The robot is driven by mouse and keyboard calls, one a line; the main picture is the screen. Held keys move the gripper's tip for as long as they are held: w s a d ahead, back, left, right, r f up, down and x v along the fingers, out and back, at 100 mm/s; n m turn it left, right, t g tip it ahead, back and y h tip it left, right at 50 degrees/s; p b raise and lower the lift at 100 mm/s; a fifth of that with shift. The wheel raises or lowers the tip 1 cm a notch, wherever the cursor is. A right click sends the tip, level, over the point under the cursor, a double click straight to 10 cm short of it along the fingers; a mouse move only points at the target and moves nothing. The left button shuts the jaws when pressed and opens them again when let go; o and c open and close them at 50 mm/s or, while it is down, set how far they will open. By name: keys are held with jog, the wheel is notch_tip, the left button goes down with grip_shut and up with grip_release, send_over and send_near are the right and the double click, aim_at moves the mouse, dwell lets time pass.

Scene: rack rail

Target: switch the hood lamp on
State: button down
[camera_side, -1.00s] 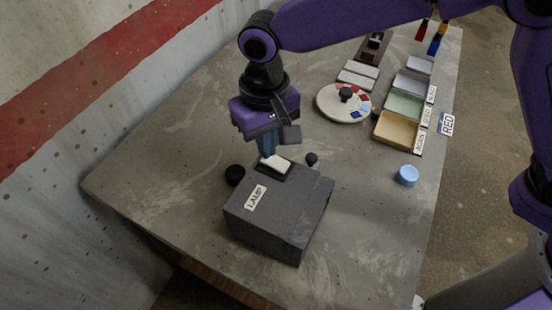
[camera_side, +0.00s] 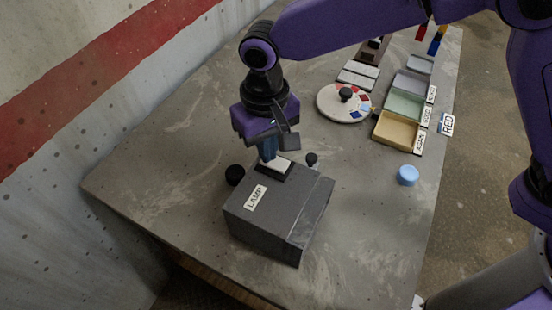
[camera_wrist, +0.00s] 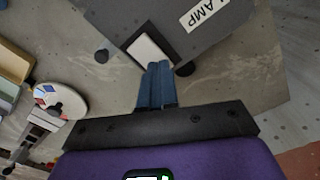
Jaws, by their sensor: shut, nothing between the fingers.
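The lamp box (camera_side: 279,214) is a dark grey block with a LAMP label, standing on the table. A white rocker switch (camera_side: 278,164) in a black frame sits on its top near the far edge. The switch also shows in the wrist view (camera_wrist: 148,50). My gripper (camera_side: 267,158) is shut and empty, pointing down, with its blue fingertips at the far end of the switch. In the wrist view the fingertips (camera_wrist: 159,66) overlap the switch's near edge. I cannot tell whether they touch it. No lit lamp is visible.
Black knobs flank the box, one at left (camera_side: 235,175) and one at right (camera_side: 311,159). A light blue cylinder (camera_side: 408,175) stands to the right. A round dial plate (camera_side: 330,105) and coloured trays (camera_side: 397,131) lie farther back. The table's left part is clear.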

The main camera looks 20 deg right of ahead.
jog(key=shift+r, duration=3.4)
jog(key=s+d+n, duration=0.3)
jog(key=s+d, duration=0.3)
jog(key=d, duration=0.6)
jog(key=s+d+f+n, duration=0.1)
jog(key=s+d+n, duration=0.2)
jog(key=d, duration=1)
jog(key=s+d+f+n, duration=0.1)
jog(key=s+d+n, duration=0.2)
jog(key=s+d, duration=0.7)
jog(key=d, duration=0.3)
jog(key=shift+d+n, duration=0.2)
jog(key=shift+n, duration=0.1)
